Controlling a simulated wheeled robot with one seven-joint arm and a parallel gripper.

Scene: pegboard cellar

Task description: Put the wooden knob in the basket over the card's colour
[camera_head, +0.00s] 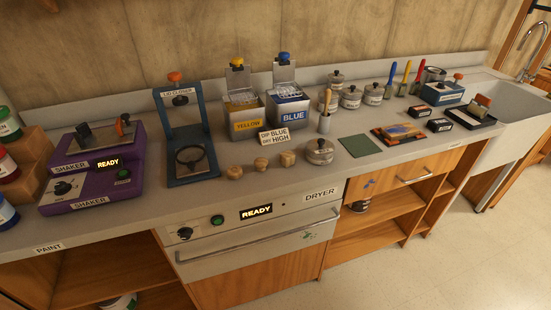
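Three pale wooden knobs stand on the grey counter in front of the tins: a left knob (234,172), a middle knob (258,164) and a right knob (288,158). A small white card (275,135) behind them reads "DIP BLUE DRY HIGH". Behind the card are a yellow-labelled tin (246,126) and a blue-labelled tin (291,117). Wire-like baskets show at the tin tops: one at the yellow tin (240,97) and one at the blue tin (287,91). My gripper is not in view.
A purple shaker (92,185) and a blue lid press (187,140) stand at left. A round metal can (319,151) sits right of the knobs. A dryer front (257,225) reading "READY" is below. A green mat (360,146) lies at right.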

